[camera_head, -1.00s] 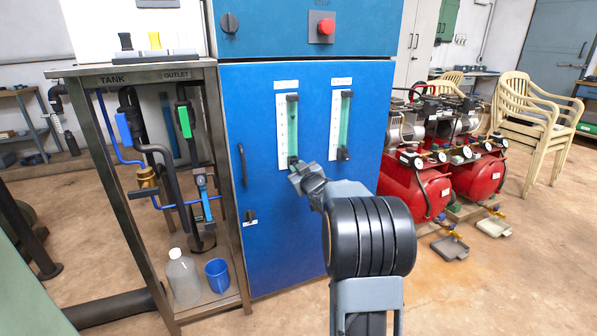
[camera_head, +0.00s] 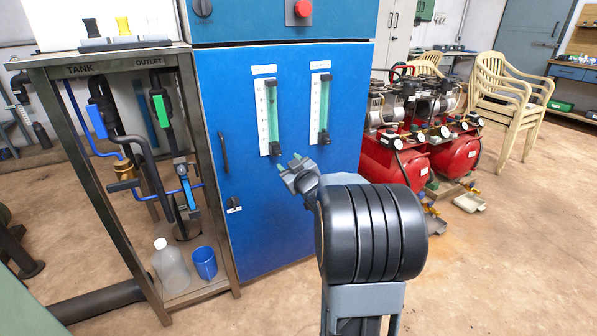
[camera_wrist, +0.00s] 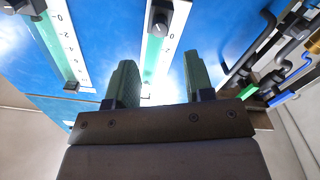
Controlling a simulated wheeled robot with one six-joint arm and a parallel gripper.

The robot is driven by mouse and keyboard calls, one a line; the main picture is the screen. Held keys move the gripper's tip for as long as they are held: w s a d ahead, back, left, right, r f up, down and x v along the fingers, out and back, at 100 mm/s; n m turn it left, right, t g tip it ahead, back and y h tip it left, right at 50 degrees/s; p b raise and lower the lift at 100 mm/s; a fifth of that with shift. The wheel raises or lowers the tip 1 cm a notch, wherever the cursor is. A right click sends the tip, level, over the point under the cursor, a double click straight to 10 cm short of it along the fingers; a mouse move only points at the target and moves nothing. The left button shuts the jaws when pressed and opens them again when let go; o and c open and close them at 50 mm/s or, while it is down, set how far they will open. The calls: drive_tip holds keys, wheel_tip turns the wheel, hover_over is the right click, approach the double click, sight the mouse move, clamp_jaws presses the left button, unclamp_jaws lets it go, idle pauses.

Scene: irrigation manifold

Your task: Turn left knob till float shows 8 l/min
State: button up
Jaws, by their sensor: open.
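The left flowmeter (camera_head: 263,112) is a white scale with a green tube on the blue cabinet door. Its dark left knob (camera_head: 275,148) sits at the tube's lower end. My gripper (camera_head: 289,164) is open and empty, just below and right of that knob in the picture, apart from it. In the wrist view, which looks upside down, the left knob (camera_wrist: 160,17) lies beyond the gap between my spread green fingers (camera_wrist: 160,80). The float and its reading are too small to make out.
The right flowmeter (camera_head: 315,108) with its own knob (camera_head: 323,138) is close beside. A door handle (camera_head: 223,152) and a small dark latch (camera_head: 234,204) are on the cabinet. An open pipe frame (camera_head: 105,205) stands left; red compressors (camera_head: 395,165) stand right.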

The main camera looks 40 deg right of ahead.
drive_tip(key=s+p, duration=0.1)
drive_tip(key=s, duration=0.5)
drive_tip(key=shift+a, duration=0.4)
drive_tip(key=shift+s, duration=0.1)
drive_tip(key=s+a+r+m+g+h+p, duration=0.1)
drive_tip(key=a+r+g+p, duration=0.2)
drive_tip(key=r+p, duration=0.4)
drive_tip(key=s+a+r+m+g+p, duration=0.1)
drive_tip(key=a+r+m+g+p, duration=0.1)
drive_tip(key=a+r+p, duration=0.5)
drive_tip(key=s+a+r+g+y+p, duration=0.2)
drive_tip(key=s+a+r+g+p, duration=0.2)
drive_tip(key=s+p, duration=0.3)
drive_tip(key=s+a+r+g+y+p, duration=0.1)
drive_tip(key=s+a+r+g+p, duration=0.4)
drive_tip(key=p, duration=0.6)
drive_tip(key=shift+s+a+r+y, duration=0.4)
drive_tip(key=shift+s+a+r, duration=0.3)
drive_tip(key=shift+s+a, duration=0.85)
drive_tip(key=shift+s+d, duration=0.25)
drive_tip(key=shift+d, duration=0.1)
